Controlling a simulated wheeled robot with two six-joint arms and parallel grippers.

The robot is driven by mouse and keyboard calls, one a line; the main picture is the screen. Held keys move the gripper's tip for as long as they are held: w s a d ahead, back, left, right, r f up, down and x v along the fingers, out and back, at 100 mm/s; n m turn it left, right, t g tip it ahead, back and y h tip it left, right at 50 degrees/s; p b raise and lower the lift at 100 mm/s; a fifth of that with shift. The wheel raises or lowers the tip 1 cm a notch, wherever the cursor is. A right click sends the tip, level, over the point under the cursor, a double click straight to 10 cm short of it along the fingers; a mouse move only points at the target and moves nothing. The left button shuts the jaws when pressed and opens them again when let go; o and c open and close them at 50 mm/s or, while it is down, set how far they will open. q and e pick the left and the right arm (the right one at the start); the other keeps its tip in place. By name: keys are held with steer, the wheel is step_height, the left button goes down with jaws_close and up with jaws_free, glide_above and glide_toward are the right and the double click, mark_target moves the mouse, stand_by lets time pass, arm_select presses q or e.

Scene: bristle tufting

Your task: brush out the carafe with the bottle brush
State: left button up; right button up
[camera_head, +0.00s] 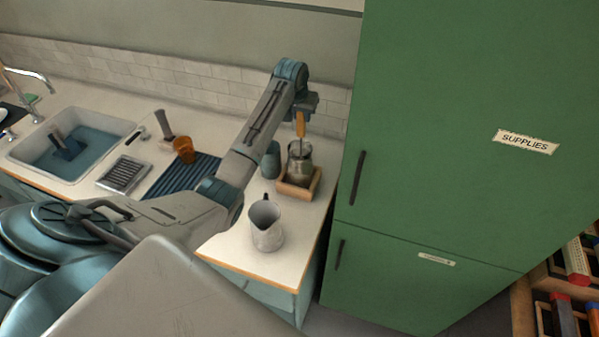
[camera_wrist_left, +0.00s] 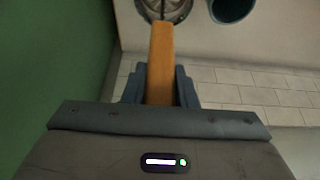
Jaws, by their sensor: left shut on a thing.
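My left gripper (camera_head: 303,108) is shut on the orange handle (camera_head: 300,124) of the bottle brush, above the carafe. In the left wrist view the handle (camera_wrist_left: 161,62) stands between the fingers (camera_wrist_left: 160,90) and points to the round mouth of the carafe (camera_wrist_left: 163,8). The glass carafe (camera_head: 306,151) stands upright in a wooden tray (camera_head: 298,191) at the counter's right end. The brush's lower part appears to go down into the carafe, but its bristles are not clear. My right gripper is out of view.
A teal cup (camera_head: 271,160) stands just left of the carafe. A pale metal jug (camera_head: 266,227) stands near the front. A green cabinet (camera_head: 430,130) closes off the right.

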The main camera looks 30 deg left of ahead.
arm_select(q)
steer(key=shift+w+r, duration=0.1)
steer(key=shift+r, duration=0.05)
steer(key=shift+r, duration=2.4)
steer(key=shift+f+b, duration=0.45)
steer(key=shift+f, duration=2.1)
